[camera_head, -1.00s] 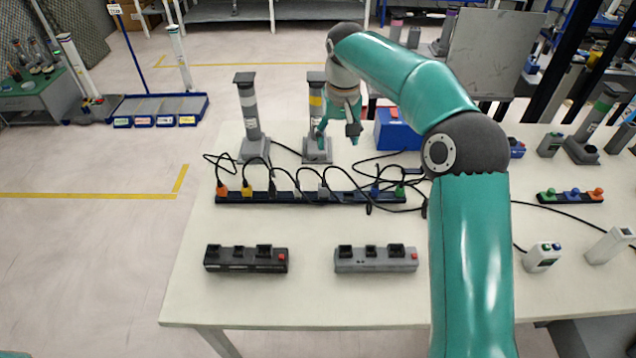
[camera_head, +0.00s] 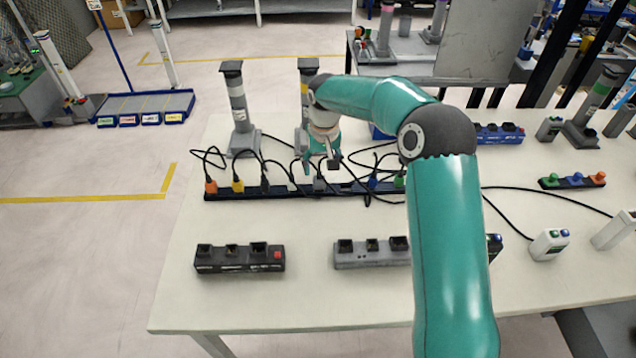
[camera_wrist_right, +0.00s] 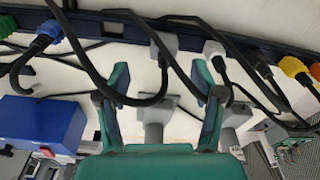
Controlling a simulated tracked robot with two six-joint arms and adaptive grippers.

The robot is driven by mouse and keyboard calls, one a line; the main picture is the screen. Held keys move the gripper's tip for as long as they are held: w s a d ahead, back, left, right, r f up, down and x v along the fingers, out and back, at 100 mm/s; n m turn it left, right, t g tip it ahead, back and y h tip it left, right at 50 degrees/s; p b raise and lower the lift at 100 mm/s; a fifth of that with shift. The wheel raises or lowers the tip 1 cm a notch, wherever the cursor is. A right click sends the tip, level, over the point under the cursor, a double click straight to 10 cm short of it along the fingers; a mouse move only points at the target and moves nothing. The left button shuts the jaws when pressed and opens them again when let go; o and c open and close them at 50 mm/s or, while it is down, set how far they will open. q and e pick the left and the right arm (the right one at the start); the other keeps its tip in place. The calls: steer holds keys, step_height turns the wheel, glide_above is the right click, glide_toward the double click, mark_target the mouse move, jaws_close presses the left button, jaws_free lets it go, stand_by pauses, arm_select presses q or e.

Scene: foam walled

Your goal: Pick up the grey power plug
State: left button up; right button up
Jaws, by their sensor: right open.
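The grey power plug (camera_head: 319,184) sits in the long dark power strip (camera_head: 222,194), between the white plug (camera_head: 292,187) and the blue plug (camera_head: 372,184). In the right wrist view the grey plug (camera_wrist_right: 164,45) shows just past the fingertips, roughly centred between them, with a black cable running from it. My right gripper (camera_head: 320,163) is open and empty, just behind the strip near the grey plug. In the right wrist view its two green fingers (camera_wrist_right: 161,92) stand wide apart, with black cables crossing close to them. My left gripper is not in view.
Orange (camera_head: 211,187), yellow (camera_head: 238,186), black and green (camera_head: 398,181) plugs share the strip, with looping cables. Grey posts (camera_head: 240,105) stand behind, and a blue box (camera_wrist_right: 42,122) is nearby. Two short socket blocks (camera_head: 238,258) lie in front, with clear table between.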

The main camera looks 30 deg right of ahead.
mark_target(319, 171)
steer(key=shift+w+f+p, duration=0.2)
steer(key=shift+f+p, duration=0.05)
steer(key=shift+f, duration=0.7)
steer(key=shift+w+f+p, duration=0.15)
steer(key=shift+f+p, duration=0.05)
steer(key=shift+f, duration=0.7)
steer(key=shift+w+f+p, duration=0.2)
steer(key=shift+f+p, duration=0.05)
steer(key=shift+f, duration=0.7)
steer(key=shift+a, duration=0.1)
jaws_close()
steer(key=shift+r, duration=0.1)
